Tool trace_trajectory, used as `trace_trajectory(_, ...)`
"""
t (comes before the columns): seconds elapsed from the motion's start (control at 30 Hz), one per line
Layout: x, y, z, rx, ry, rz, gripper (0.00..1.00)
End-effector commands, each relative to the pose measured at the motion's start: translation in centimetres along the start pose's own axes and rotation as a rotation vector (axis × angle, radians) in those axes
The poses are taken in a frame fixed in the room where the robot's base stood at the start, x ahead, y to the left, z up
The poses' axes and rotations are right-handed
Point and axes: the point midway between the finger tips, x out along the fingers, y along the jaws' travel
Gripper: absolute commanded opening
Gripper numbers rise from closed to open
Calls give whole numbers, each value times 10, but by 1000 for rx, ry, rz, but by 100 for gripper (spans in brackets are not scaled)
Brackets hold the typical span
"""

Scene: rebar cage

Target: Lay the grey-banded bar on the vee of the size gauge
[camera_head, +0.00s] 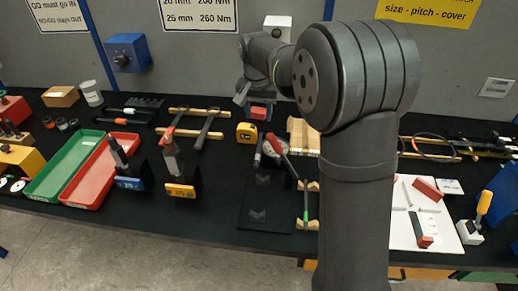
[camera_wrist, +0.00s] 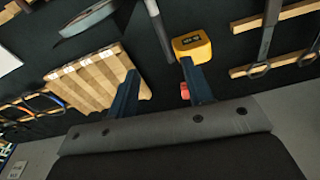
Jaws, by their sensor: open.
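My gripper (camera_wrist: 158,67) is open, with two blue fingers apart and only the dark table top between them in the wrist view. In the head view it is at the far side of the table, partly hard to make out. I cannot pick out the grey band on any bar for certain. A dark bar with green near its front end (camera_head: 306,205) lies on small wooden supports. A grey rod (camera_wrist: 156,22) lies beyond the fingertips in the wrist view. I cannot tell the size gauge or its vee apart; my arm hides part of the table.
A yellow tape measure (camera_head: 247,132) is close to one finger in the wrist view (camera_wrist: 192,46). A slatted wooden rack (camera_wrist: 90,82) is beside the other finger. A round grey tool with a red handle (camera_head: 277,145) lies nearby. Red (camera_head: 93,176) and green trays (camera_head: 62,167) are at left.

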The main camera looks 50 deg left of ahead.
Motion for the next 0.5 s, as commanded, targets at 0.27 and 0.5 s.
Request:
trace_trajectory(0.27,-9,1,-4,105,-5,13,47)
trace_trajectory(0.5,44,2,-3,104,-6,13,47)
